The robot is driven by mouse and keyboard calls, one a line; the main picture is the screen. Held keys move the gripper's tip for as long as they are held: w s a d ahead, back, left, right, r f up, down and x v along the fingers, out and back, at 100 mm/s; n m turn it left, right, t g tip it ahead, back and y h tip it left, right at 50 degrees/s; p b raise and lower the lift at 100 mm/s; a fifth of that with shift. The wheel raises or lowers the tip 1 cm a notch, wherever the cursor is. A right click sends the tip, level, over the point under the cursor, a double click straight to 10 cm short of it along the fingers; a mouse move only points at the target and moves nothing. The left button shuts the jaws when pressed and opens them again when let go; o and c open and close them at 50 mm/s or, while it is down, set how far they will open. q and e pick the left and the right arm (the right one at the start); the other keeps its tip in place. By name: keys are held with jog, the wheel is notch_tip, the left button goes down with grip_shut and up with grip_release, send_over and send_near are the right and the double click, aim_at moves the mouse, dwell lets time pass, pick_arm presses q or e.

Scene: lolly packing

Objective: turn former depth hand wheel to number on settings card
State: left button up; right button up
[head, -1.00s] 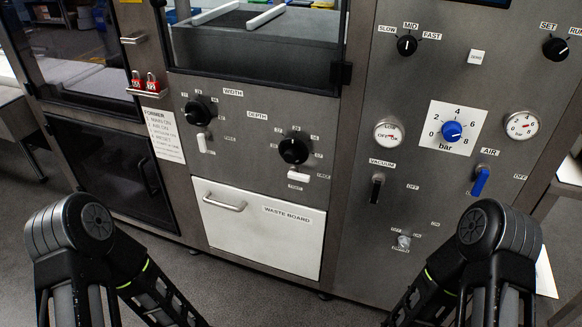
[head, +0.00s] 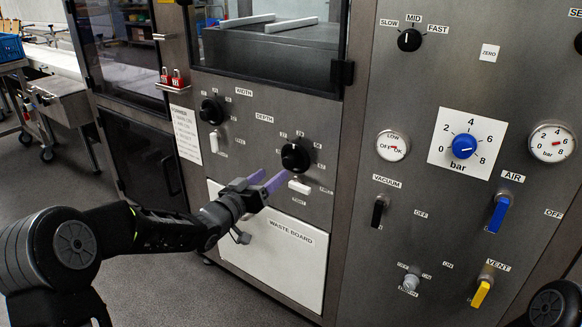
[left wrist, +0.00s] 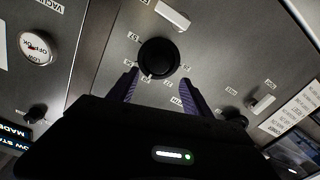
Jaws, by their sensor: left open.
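The depth hand wheel (head: 295,157) is a black round knob on the grey machine panel, with small number labels around it and a DEPTH label above. It also shows in the left wrist view (left wrist: 158,57), ahead of the fingers. My left gripper (head: 268,181) is open, with purple fingers pointing at the wheel from its lower left. In the left wrist view the fingertips (left wrist: 157,80) stand on either side of the wheel's near edge; I cannot tell whether they touch it. A white lever (head: 300,187) sits below the wheel. The settings card cannot be made out. My right gripper is out of view.
The width knob (head: 212,110) with its white lever (head: 214,141) is to the left. The white waste board (head: 284,262) lies below. The vacuum lever (head: 378,211), blue air lever (head: 498,213) and pressure knob (head: 463,146) are on the right panel.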

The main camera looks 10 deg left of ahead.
aim_at(287, 164)
pick_arm(q)
jog(key=shift+d, duration=0.2)
jog(key=shift+w, duration=0.15)
jog(key=x, duration=0.7)
jog(key=shift+w+f, duration=0.1)
jog(key=shift+w, duration=0.15)
grip_shut()
dwell(0.3)
